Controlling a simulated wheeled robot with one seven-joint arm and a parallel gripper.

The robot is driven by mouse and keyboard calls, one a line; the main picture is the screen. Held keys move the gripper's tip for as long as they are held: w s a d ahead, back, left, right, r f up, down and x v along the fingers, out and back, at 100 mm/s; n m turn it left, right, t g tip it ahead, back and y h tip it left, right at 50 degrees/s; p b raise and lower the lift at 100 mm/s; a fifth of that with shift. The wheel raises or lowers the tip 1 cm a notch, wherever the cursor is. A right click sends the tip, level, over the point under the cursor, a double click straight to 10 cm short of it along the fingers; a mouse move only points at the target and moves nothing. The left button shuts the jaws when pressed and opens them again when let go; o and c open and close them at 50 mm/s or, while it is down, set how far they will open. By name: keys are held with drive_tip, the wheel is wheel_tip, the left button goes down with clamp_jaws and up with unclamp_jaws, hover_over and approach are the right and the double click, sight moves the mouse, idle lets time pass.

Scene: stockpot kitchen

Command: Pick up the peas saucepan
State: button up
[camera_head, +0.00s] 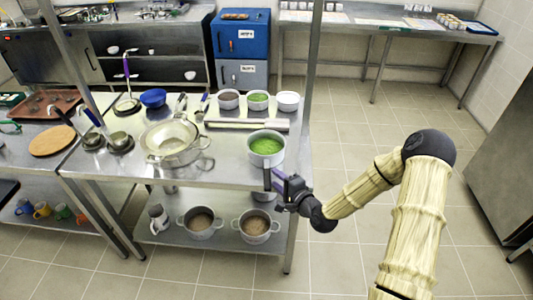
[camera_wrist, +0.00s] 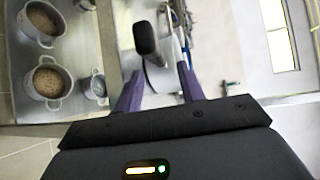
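The peas saucepan (camera_head: 266,146) is a pale pan filled with green. It stands upright at the front right corner of the steel table. My gripper (camera_head: 274,180) is just in front of it, at the table's front edge. In the wrist view my gripper (camera_wrist: 158,75) has its two purple fingers apart with nothing clamped between them. A black rounded handle end (camera_wrist: 145,38) shows just beyond the fingertips, apparently the saucepan's handle. The pan's body is not clearly visible in that view.
A second green-filled pan (camera_head: 258,101), a brown-filled pan (camera_head: 229,99) and a white pan (camera_head: 288,101) stand behind. A long bar (camera_head: 246,125) and a colander (camera_head: 172,139) are nearby. A table post (camera_head: 311,75) rises at the right.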

sight(269, 171)
drive_tip(key=shift+p+x, duration=0.9)
drive_tip(key=shift+x, duration=1.75)
drive_tip(key=shift+s+a, duration=0.1)
clamp_jaws()
drive_tip(key=shift+r, duration=0.15)
